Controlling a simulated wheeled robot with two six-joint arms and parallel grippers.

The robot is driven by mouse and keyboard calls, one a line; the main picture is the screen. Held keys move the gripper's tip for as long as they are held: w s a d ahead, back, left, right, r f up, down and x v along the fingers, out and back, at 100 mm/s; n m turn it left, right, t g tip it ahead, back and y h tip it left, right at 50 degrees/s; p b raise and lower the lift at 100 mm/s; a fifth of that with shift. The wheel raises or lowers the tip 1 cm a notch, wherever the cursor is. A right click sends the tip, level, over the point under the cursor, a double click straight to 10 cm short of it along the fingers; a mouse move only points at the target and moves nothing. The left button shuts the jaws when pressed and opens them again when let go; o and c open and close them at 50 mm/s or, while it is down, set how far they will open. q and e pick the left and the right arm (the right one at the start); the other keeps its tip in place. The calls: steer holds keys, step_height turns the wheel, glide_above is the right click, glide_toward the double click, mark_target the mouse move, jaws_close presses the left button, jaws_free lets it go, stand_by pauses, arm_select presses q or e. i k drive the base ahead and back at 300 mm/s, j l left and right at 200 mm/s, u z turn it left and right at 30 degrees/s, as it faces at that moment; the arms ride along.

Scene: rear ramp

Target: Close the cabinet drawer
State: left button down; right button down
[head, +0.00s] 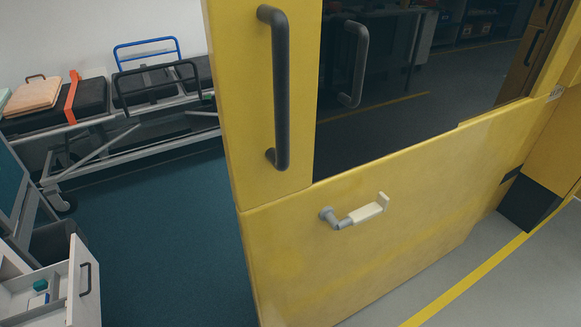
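The cabinet drawer (84,277) is at the lower left of the head view. It is pulled out, with a pale front and a dark bar handle (86,279). Its open inside holds a small white item with a teal top (40,285) and another small greenish item. The pale cabinet it belongs to is cut off by the left and bottom edges. Neither of my grippers shows in this view.
A large yellow door or panel (380,235) with a grey-white latch (355,212) and dark grab handles fills the middle and right. A stretcher (150,85) with black padding stands at the back left. Teal floor (165,240) between them is clear.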

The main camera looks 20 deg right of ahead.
mark_target(75, 280)
steer(key=u, duration=0.55)
steer(key=i+j+u, duration=0.1)
steer(key=u, duration=0.95)
steer(key=i+u, duration=0.1)
steer(key=u, duration=0.95)
steer(key=i+u, duration=0.1)
steer(key=u, duration=0.95)
steer(key=l+u, duration=0.15)
steer(key=u, duration=0.4)
steer(key=i+l, duration=0.1)
steer(key=l, duration=0.35)
steer(key=i+l, duration=0.1)
steer(key=l, duration=0.3)
steer(key=l+z, duration=0.15)
steer(key=z, duration=0.25)
steer(key=l+z, duration=0.1)
steer(key=z, duration=0.25)
steer(key=l+z, duration=0.1)
steer(key=z, duration=0.3)
steer(key=i+l+z, duration=0.1)
steer(key=z, duration=0.25)
